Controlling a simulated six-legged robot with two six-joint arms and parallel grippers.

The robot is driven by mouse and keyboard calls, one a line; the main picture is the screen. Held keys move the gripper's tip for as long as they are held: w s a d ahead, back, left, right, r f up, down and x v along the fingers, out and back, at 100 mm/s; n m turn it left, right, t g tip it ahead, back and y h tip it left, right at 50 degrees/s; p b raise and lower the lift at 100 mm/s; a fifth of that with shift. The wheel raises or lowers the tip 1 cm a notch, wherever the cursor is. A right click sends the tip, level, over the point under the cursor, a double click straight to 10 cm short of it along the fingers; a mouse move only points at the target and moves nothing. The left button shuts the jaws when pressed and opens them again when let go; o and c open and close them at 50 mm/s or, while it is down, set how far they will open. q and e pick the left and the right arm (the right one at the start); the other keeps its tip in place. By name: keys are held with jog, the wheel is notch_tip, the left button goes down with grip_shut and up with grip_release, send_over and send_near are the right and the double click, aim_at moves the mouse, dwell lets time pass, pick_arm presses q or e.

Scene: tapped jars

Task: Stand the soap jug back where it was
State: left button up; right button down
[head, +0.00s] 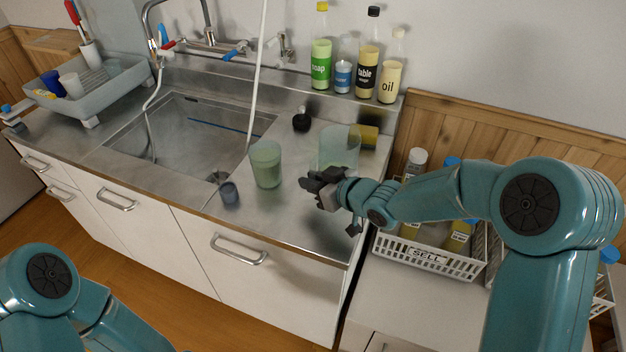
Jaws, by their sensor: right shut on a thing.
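A clear, pale green jug (338,145) stands upright, or is held upright, over the right part of the steel counter (285,215). My right gripper (318,184) is at its near lower side and is shut on it; the gripper hides the grip point and part of the base. I cannot tell whether the base touches the counter. No label shows on this jug. A bottle labelled soap (321,64), with green liquid, stands on the back ledge. My left gripper is out of view; only my left arm shows at lower left.
A green tumbler (265,165) and a small dark blue cup (229,192) stand left of the jug, near the sink (180,135). A black-topped item (302,121) and a yellow sponge-like block (368,137) are behind. A white basket (425,258) of bottles stands lower right.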

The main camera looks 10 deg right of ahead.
jog(key=c, duration=1)
grip_release()
jog(key=shift+o, duration=0.2)
jog(key=shift+f, duration=0.1)
jog(key=shift+s+d, duration=0.1)
jog(key=p+v, duration=0.2)
jog(key=v, duration=0.6)
dwell(0.6)
